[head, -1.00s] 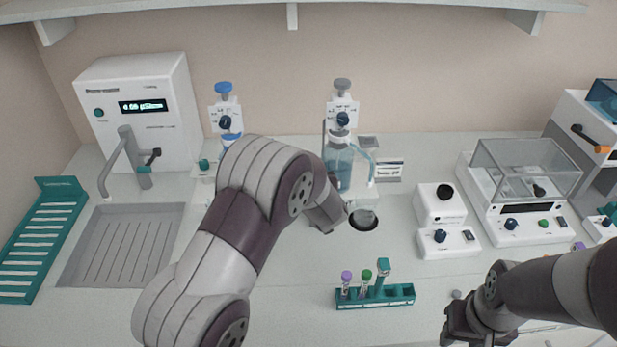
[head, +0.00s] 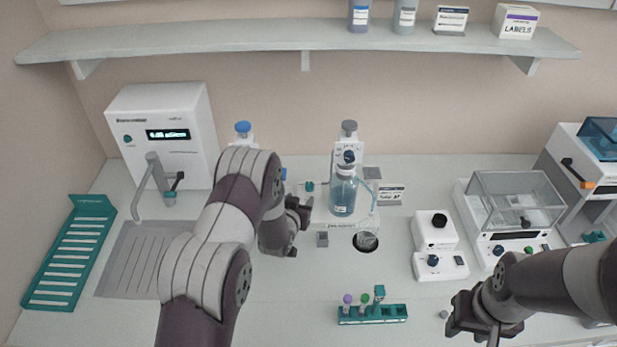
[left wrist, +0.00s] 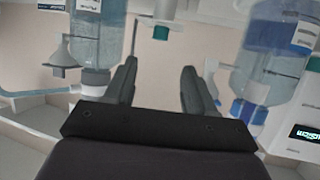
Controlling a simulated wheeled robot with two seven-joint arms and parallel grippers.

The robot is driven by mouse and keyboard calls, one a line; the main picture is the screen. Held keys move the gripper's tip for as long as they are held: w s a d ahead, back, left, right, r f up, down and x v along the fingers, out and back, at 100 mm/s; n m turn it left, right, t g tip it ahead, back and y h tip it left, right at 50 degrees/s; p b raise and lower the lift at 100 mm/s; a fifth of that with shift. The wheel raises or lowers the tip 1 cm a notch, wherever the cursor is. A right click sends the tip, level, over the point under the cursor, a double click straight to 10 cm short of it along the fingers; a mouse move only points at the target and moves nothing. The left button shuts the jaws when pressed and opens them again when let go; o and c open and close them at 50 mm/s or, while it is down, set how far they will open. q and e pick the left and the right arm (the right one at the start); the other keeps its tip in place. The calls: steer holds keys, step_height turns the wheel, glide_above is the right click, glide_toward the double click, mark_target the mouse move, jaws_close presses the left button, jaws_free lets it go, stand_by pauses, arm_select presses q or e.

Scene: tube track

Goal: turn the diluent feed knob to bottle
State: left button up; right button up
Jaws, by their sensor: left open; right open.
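A small teal knob (head: 310,186) stands on the bench to the left of the right dispenser bottle (head: 343,194); no label on it is readable. A teal piece (left wrist: 160,32), apparently this knob, shows beyond and between the fingertips in the left wrist view. A dark blue knob (head: 349,157) sits on the right dispenser's white head. I cannot tell by label which is the diluent feed knob. My left gripper (head: 297,228) is open and empty, in front of and left of the bottle. It also shows in the left wrist view (left wrist: 158,88). My right gripper (head: 474,326) is near the front right.
The left dispenser (head: 243,130) is mostly hidden behind my left arm. A tube rack (head: 372,316), a round hole (head: 366,242), a mixer (head: 434,230) and a balance (head: 510,200) stand on the bench. A shelf (head: 300,48) runs above.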

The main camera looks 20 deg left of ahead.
mark_target(309, 186)
arm_select(q)
steer(key=p+x, duration=0.2)
steer(key=x, duration=0.9)
steer(key=shift+p, duration=0.3)
steer(key=shift+w+f, duration=0.25)
steer(key=shift+w, duration=0.15)
steer(key=shift+c, duration=0.4)
